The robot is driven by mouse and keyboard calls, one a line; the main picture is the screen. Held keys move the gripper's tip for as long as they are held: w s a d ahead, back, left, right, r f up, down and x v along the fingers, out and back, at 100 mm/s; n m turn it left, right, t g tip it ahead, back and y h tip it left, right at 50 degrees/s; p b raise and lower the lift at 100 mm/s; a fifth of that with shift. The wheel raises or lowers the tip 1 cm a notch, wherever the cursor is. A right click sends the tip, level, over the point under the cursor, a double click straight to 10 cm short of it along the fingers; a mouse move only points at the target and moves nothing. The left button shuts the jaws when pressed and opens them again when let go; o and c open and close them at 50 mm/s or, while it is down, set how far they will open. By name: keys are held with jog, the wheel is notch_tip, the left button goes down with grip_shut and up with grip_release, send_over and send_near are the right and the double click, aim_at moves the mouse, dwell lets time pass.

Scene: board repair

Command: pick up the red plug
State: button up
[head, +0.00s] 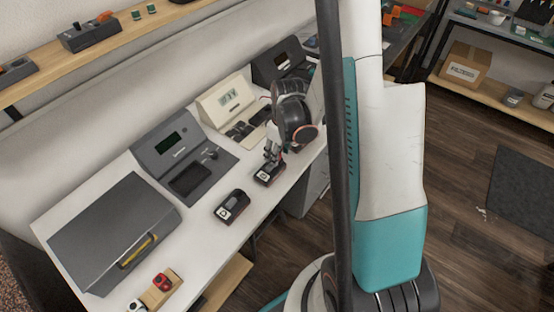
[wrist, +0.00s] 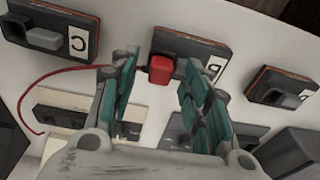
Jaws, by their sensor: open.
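The red plug (wrist: 161,69) shows in the wrist view at the edge of a dark block (wrist: 193,47) with a white letter label. A thin red cable runs from the plug toward the left. My gripper (wrist: 156,72) is open, with one teal-padded finger on each side of the plug; I cannot tell whether either finger touches it. In the head view my gripper (head: 272,155) is pointed down just above a dark block (head: 268,173) on the white bench. The plug cannot be made out there.
Another dark block (head: 231,206) stands nearer on the bench (head: 212,245). A grey case (head: 112,232) and instrument consoles (head: 183,152) line the back. A wooden block (head: 160,294) with a red piece (head: 161,281) lies near the front edge. The wrist view shows further dark blocks (wrist: 281,87) at both sides.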

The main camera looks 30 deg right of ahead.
jog(key=shift+f, duration=0.15)
jog(key=shift+c, duration=0.3)
grip_shut()
notch_tip(320, 180, up, 20)
jog(key=p, duration=0.7)
